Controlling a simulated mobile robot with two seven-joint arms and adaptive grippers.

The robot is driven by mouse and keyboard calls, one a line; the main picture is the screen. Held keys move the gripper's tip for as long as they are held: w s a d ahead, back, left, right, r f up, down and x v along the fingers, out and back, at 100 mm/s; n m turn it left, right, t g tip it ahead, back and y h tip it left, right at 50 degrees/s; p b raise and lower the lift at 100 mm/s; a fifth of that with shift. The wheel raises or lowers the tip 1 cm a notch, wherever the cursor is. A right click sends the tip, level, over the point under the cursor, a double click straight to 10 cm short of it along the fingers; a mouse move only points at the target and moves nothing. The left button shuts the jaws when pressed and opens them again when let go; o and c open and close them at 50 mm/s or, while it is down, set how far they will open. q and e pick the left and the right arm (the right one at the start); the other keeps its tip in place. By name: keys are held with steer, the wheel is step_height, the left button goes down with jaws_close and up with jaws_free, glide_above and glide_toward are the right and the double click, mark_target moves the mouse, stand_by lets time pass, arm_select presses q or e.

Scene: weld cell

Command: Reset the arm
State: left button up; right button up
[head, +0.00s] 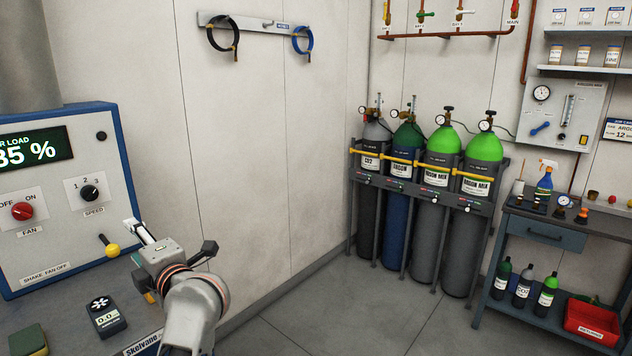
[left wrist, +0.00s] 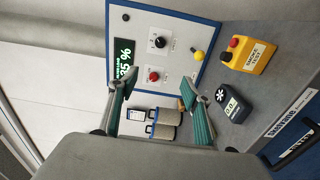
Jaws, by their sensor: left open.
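My left gripper (head: 168,236) is in front of the control panel at the lower left of the head view, above the grey bench. In the left wrist view its two green-padded fingers stand wide apart (left wrist: 158,88), with nothing between them. The control panel (head: 60,245) has a blue frame, a green display reading about 35 %, a red fan knob (head: 23,211), a black speed knob (head: 90,193) and a yellow-knobbed lever (head: 112,250). The panel also shows beyond the fingers in the left wrist view (left wrist: 178,60). My right gripper is out of view.
A yellow smoke test box (left wrist: 247,57) shows in the left wrist view. Gas cylinders (head: 425,220) stand in a rack by a blue workbench (head: 545,233). Open floor lies in the middle.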

arm_select(q)
steer(key=s+d+f+m+t+h, duration=0.45)
steer(key=d+f+m+h, duration=0.25)
steer(key=f+m, duration=0.5)
steer(key=s+d+f+m+t+h, duration=0.45)
steer(key=d+f+m+h, duration=0.4)
steer(key=m, duration=0.45)
steer(key=s+f+m+g, duration=0.3)
steer(key=s+f+g, duration=0.2)
steer(key=s+f, duration=0.5)
steer(key=s+f+m+g, duration=0.3)
steer(key=s+f, duration=0.7)
steer(key=f, duration=0.7)
steer(key=shift+s+a+m+g, duration=0.3)
steer(key=shift+a+m+g, duration=0.15)
steer(key=shift+g, duration=0.65)
steer(key=c, duration=0.6)
steer(key=shift+a, duration=0.1)
